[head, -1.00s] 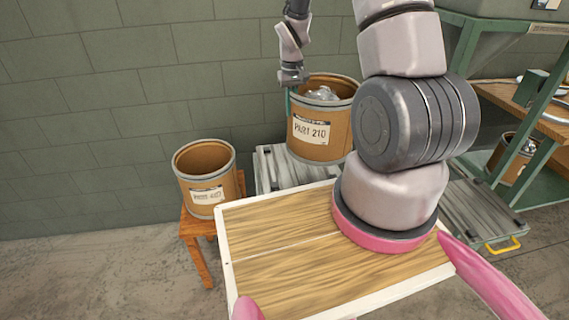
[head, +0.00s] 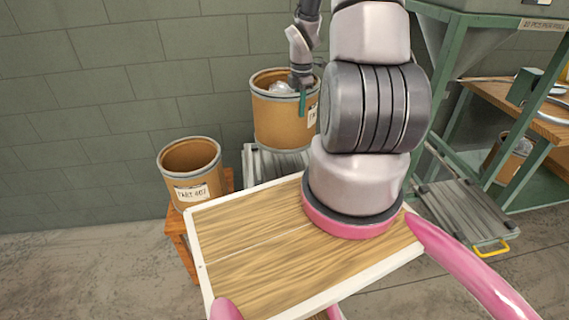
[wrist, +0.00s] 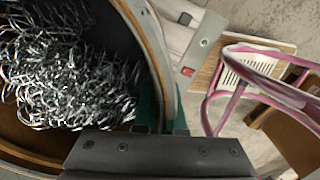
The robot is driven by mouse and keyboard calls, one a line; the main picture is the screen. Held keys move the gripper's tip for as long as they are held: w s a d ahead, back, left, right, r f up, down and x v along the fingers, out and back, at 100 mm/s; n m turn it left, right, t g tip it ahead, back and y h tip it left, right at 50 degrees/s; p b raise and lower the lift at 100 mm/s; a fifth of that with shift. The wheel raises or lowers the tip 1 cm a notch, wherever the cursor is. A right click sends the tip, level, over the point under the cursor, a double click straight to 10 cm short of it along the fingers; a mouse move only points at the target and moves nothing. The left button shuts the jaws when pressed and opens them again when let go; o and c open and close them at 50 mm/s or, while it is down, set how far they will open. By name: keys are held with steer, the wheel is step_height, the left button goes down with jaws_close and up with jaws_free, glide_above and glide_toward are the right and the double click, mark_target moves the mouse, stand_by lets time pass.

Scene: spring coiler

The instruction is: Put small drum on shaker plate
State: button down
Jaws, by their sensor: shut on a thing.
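My gripper (head: 303,98) is shut on the rim of the small drum (head: 275,122), a brown drum with a grey rim and a white label. In the wrist view the teal fingers straddle the drum wall (wrist: 150,45), and shiny metal coils (wrist: 60,75) lie inside. The drum looks upright. It appears in front of or above a grey ribbed plate (head: 262,165), which I take for the shaker plate; whether its base touches the plate I cannot tell. My arm and tray hide part of the plate.
A second brown drum (head: 190,175) stands on an orange stool (head: 180,240) at left. My wooden tray fills the foreground. A grey ribbed panel with a yellow handle (head: 492,248) lies at right, beside a green frame (head: 435,100) and a wooden shelf (head: 530,115). A block wall stands behind.

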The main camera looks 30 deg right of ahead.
mark_target(310, 135)
steer(key=d+n, duration=0.1)
steer(key=s+d+n, duration=0.1)
steer(key=n, duration=0.1)
steer(key=d+n, duration=0.1)
steer(key=n, duration=0.1)
steer(key=shift+s+d+f, duration=0.15)
steer(key=shift+s+f, duration=0.1)
steer(key=shift+s, duration=0.15)
steer(key=shift+n, duration=0.3)
steer(key=shift+f, duration=4.95)
steer(key=c, duration=1)
jaws_free()
steer(key=shift+s+f, duration=0.1)
steer(key=shift+f, duration=0.05)
